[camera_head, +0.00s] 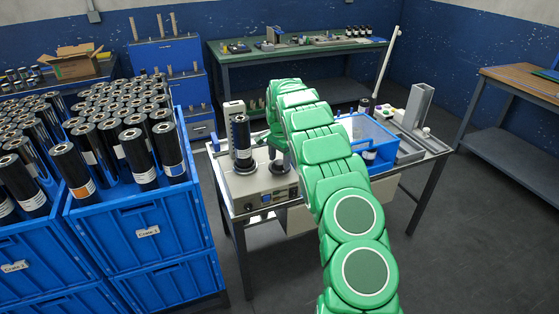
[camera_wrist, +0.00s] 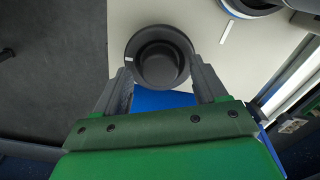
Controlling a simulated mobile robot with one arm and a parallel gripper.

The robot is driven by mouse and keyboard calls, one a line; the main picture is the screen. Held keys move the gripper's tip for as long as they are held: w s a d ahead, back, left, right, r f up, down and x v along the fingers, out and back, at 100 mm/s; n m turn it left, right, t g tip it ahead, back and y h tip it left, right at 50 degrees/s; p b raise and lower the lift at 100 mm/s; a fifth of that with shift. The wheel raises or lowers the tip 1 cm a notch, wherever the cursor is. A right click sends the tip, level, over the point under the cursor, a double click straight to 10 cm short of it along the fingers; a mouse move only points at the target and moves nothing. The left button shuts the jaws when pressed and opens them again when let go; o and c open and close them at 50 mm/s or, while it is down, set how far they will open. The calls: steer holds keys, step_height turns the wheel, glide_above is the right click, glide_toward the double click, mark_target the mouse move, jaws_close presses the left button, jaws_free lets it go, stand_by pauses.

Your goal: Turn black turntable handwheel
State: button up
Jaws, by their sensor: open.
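The black handwheel (camera_wrist: 161,62) is a round, cup-like knob with a wider rim and a small white mark on its left edge. It sits on a pale machine top in the wrist view. My gripper (camera_wrist: 161,72) is open, with one finger on each side of the near part of the handwheel; I cannot tell whether they touch it. In the head view a black roll (camera_head: 240,137) stands upright on a dark round base (camera_head: 245,166) on the machine.
Blue crates (camera_head: 140,240) full of black rolls stand at the left. A blue-framed unit (camera_head: 366,130) is on the wrapper table, right of my arm. A green-topped bench (camera_head: 300,48) is behind. Grey floor is clear at the right.

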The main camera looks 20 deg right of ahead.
steer(key=shift+f, duration=0.35)
steer(key=c, duration=1.1)
steer(key=shift+o, duration=0.2)
